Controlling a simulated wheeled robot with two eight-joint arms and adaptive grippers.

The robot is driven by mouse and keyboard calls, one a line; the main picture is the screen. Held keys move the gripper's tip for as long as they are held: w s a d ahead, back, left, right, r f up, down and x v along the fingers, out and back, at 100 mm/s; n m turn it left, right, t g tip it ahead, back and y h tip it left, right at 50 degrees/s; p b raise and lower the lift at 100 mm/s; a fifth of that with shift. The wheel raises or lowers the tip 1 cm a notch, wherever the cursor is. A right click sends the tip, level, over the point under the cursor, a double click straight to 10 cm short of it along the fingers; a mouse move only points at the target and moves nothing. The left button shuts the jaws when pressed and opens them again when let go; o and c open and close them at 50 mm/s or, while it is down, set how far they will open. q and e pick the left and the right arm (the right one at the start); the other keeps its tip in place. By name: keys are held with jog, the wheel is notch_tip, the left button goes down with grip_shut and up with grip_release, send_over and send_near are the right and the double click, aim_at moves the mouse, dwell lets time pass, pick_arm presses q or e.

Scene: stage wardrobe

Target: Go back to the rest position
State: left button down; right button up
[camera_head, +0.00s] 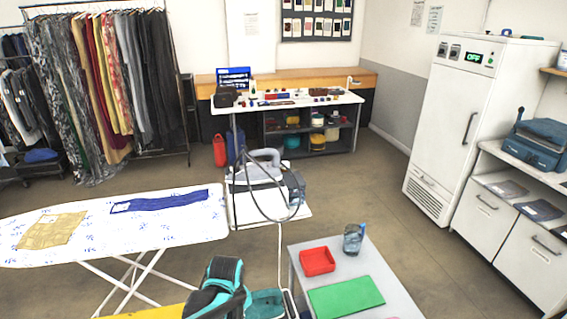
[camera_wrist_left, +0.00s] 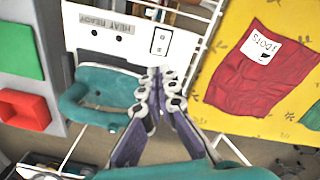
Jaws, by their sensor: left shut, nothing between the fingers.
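My left gripper (camera_wrist_left: 161,76) shows in the left wrist view with its two fingers meeting at the tips. It is shut and empty. Behind it lies a teal looped handle (camera_wrist_left: 92,100), in front of a white panel (camera_wrist_left: 135,35) marked "HEAT READY". I cannot tell the exact gap between the fingertips and the handle. In the head view, a teal and black shape (camera_head: 222,285) at the bottom edge appears to be part of my left arm; the fingertips are hidden there. My right gripper is in neither view.
A grey side table (camera_head: 378,262) carries a red tray (camera_head: 318,261), a green mat (camera_head: 345,296) and a glass (camera_head: 353,239). A white ironing board (camera_head: 90,228) stands left. A yellow patterned surface (camera_wrist_left: 245,115) holds a red cloth (camera_wrist_left: 250,72). Floor is clear before the white cabinet (camera_head: 455,130).

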pick_arm(q)
jog(key=s+a+r+m+t+b, duration=0.1)
jog(key=s+a+r+m+t, duration=0.3)
jog(key=s+r+m+t, duration=0.2)
jog(key=s+r+m, duration=0.2)
jog(key=s+r, duration=0.2)
jog(key=r, duration=0.1)
jog(key=shift+a+t, duration=0.15)
jog(key=shift+t, duration=0.15)
